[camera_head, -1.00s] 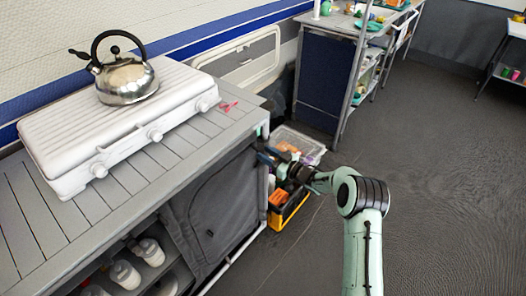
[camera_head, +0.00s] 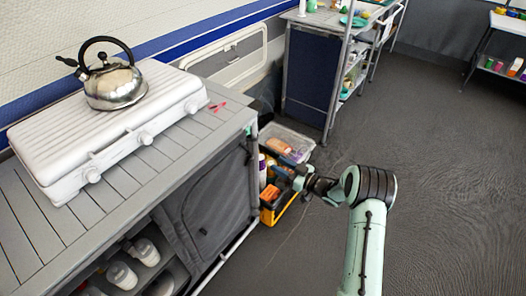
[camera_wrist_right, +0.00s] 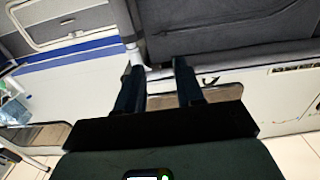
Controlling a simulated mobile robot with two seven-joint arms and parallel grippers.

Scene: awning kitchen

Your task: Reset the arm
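My right arm comes up from the bottom of the head view. Its gripper (camera_head: 281,167) points left, in front of the yellow and black crate as I see it, near the cabinet's end. In the right wrist view the two dark fingers (camera_wrist_right: 159,88) stand apart with nothing held between them. A white post shows behind the gap. My left gripper is not in view.
A grey slatted cabinet top (camera_head: 185,160) carries a white stove (camera_head: 100,135) and a steel kettle (camera_head: 115,85). A yellow and black crate (camera_head: 270,215) and a clear bin (camera_head: 298,140) stand on the floor beside it. The floor (camera_head: 440,170) to the right is open.

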